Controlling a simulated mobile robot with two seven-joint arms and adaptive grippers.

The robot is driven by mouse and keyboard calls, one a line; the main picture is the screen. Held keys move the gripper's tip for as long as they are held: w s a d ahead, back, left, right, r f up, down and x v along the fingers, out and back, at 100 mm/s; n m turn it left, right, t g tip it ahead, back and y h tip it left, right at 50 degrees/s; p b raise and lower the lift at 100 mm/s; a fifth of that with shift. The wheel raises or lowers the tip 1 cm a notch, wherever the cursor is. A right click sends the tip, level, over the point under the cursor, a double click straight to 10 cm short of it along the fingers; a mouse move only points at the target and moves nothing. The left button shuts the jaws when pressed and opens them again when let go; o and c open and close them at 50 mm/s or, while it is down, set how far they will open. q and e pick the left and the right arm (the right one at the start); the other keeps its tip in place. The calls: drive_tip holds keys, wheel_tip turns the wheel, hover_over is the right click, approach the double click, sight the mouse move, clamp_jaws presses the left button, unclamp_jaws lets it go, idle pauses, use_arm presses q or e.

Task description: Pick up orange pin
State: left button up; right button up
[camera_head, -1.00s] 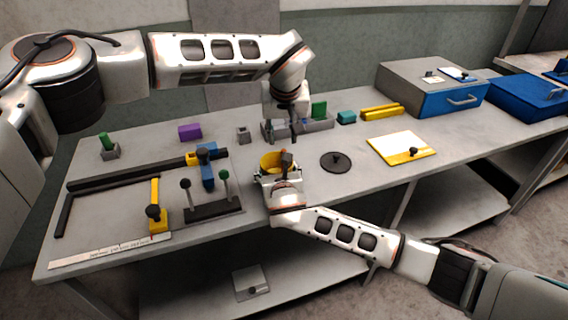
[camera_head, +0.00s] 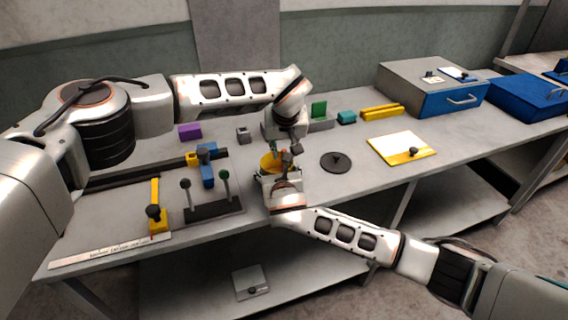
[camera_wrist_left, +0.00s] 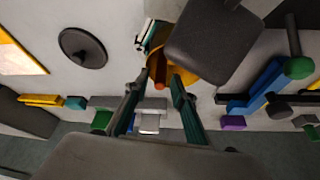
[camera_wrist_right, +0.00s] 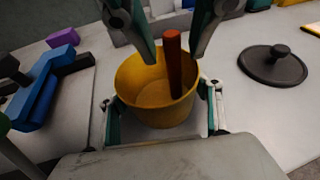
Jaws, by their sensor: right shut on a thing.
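The orange pin (camera_wrist_right: 174,64) stands tilted inside a yellow cup (camera_wrist_right: 140,92), its upper end above the rim, in the right wrist view. My right gripper (camera_head: 277,172) is shut on the cup, with one finger on each side of it. My left gripper (camera_head: 284,150) points down just over the cup. In the left wrist view, its open fingers (camera_wrist_left: 158,82) are on either side of the pin's top (camera_wrist_left: 160,72), with gaps visible.
A dark round lid with a knob (camera_head: 336,161) lies right of the cup. A yellow-edged board (camera_head: 402,148) lies farther right. A stand with two knobbed levers (camera_head: 213,209) and a blue block (camera_head: 207,172) are to the left. Small blocks line the back.

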use_arm(q)
clamp_jaws()
wheel_tip(320, 180, up, 10)
idle(0.5)
use_arm(e)
drive_tip(key=o, duration=1.2)
drive_tip(key=shift+s, duration=0.15)
